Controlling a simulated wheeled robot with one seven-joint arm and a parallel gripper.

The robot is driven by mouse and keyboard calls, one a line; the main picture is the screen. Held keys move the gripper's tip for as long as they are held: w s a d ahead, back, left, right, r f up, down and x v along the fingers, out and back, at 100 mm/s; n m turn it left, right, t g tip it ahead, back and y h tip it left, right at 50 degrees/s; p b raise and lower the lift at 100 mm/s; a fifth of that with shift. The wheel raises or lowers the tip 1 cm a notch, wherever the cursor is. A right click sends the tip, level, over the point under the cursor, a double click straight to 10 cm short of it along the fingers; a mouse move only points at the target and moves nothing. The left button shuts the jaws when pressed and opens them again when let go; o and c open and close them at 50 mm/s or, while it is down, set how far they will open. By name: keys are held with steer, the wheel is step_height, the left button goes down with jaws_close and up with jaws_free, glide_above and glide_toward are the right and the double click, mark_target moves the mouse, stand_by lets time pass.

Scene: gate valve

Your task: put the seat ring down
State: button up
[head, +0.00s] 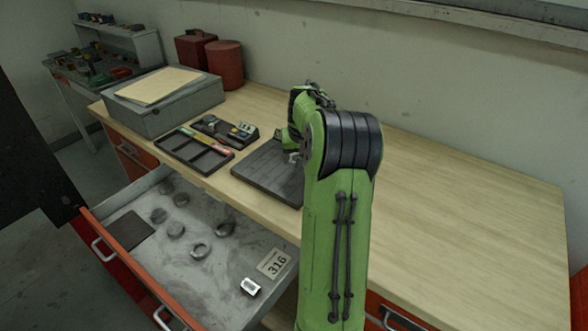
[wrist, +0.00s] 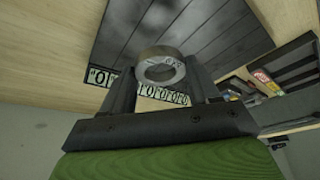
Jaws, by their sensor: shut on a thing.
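In the wrist view a metal seat ring (wrist: 159,66) sits between the two fingers of my gripper (wrist: 160,80), which is shut on it. Behind the ring is a dark slatted mat (wrist: 215,35) on the bench top. I cannot tell whether the ring touches the mat. In the head view my green arm reaches over the mat (head: 262,172), and my gripper (head: 293,157) shows only in small part beside it. The ring is hidden there.
An open drawer (head: 215,285) below the bench holds several round metal parts, a small metal block (head: 250,287) and a "316" label (head: 274,264). Left of the mat are a black divided tray (head: 194,150) and a grey box (head: 165,110). The bench's right side (head: 470,230) is clear.

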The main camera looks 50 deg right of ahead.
mark_target(299, 177)
steer(key=shift+s+d+f+b, duration=0.1)
steer(key=shift+f+b, duration=0.15)
steer(key=shift+f, duration=1)
steer(key=shift+s+d+f+b, duration=0.1)
steer(key=shift+f+b, duration=0.15)
steer(key=shift+f, duration=0.95)
steer(key=o, duration=1.2)
steer(key=shift+w, duration=0.1)
steer(key=shift+r, duration=0.15)
